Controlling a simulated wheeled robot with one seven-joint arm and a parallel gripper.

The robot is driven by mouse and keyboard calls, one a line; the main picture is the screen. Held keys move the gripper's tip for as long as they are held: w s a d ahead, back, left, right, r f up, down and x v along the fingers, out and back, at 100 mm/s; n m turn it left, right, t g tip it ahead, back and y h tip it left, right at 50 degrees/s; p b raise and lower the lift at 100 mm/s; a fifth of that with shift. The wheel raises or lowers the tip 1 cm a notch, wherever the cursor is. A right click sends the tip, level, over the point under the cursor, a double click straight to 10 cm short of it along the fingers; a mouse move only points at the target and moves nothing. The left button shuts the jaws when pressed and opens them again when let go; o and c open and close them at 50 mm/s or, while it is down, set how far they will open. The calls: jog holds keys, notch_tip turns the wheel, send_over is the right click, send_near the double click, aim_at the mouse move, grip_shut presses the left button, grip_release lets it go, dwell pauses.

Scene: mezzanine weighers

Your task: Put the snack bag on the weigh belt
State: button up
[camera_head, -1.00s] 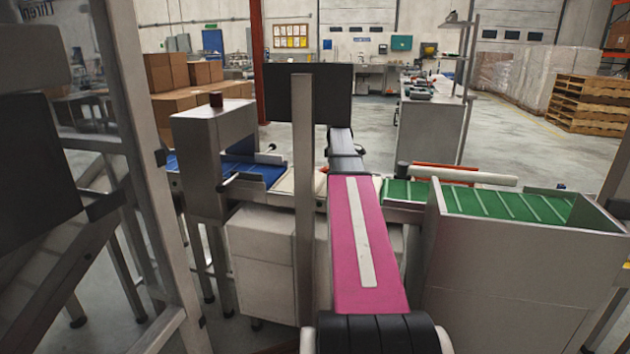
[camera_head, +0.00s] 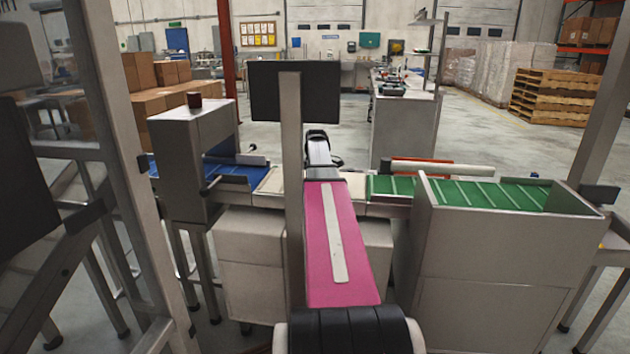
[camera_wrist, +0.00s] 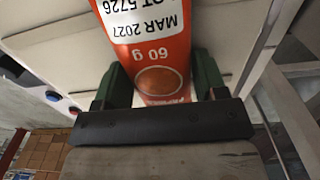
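The cream belt section (camera_head: 272,181), apparently the weigh belt, lies between a blue belt and a green belt, partly behind a post. My gripper is at the far end of my pink arm in the head view (camera_head: 318,138). The bag cannot be made out there.
The blue belt (camera_head: 232,172) passes a grey housing (camera_head: 190,150) on the left. The green belt (camera_head: 480,192) is on the right, behind a grey box wall (camera_head: 490,250). A post with a dark screen (camera_head: 293,92) stands close left of my arm.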

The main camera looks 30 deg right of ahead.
jog(key=shift+o, duration=1.4)
jog(key=shift+r, duration=0.15)
jog(key=shift+r, duration=3.8)
